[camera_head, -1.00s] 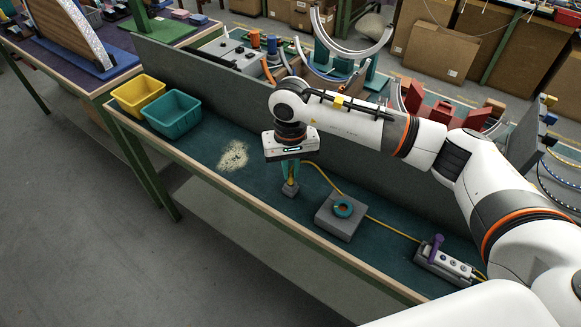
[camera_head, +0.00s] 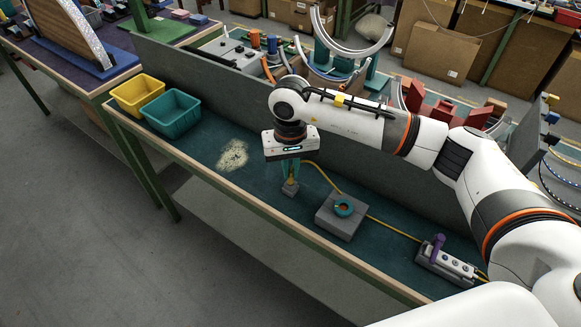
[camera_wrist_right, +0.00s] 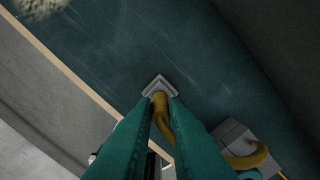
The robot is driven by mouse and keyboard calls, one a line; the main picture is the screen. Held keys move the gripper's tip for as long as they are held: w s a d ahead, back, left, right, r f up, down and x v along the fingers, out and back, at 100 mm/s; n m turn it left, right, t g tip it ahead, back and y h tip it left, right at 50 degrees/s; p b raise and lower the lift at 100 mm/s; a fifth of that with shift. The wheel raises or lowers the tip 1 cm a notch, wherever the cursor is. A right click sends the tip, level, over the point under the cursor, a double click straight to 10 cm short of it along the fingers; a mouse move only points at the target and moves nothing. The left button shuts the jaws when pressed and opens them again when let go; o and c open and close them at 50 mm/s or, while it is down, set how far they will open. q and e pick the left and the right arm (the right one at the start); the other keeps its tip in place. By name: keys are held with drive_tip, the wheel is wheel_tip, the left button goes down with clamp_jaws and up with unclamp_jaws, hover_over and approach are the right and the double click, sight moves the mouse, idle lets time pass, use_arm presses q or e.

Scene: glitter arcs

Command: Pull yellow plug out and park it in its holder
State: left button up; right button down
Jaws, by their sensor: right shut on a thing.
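My right gripper (camera_head: 290,178) points down with its teal fingers shut on the yellow plug (camera_wrist_right: 159,106). A yellow cable (camera_head: 378,220) runs from the plug past a grey block to the grey power strip (camera_head: 447,264). A purple plug (camera_head: 437,246) stands upright in the strip, whose other sockets look empty. My left gripper is not in view.
A yellow bin (camera_head: 137,96) and a teal bin (camera_head: 172,113) stand at the bench's left end. A grey panel (camera_head: 225,106) borders the back.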

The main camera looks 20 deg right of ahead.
drive_tip(key=c, duration=1.4)
unclamp_jaws()
drive_tip(key=shift+o, duration=0.2)
drive_tip(key=shift+r, duration=0.1)
wheel_tip(320, 180, up, 12)
drive_tip(key=b, duration=0.1)
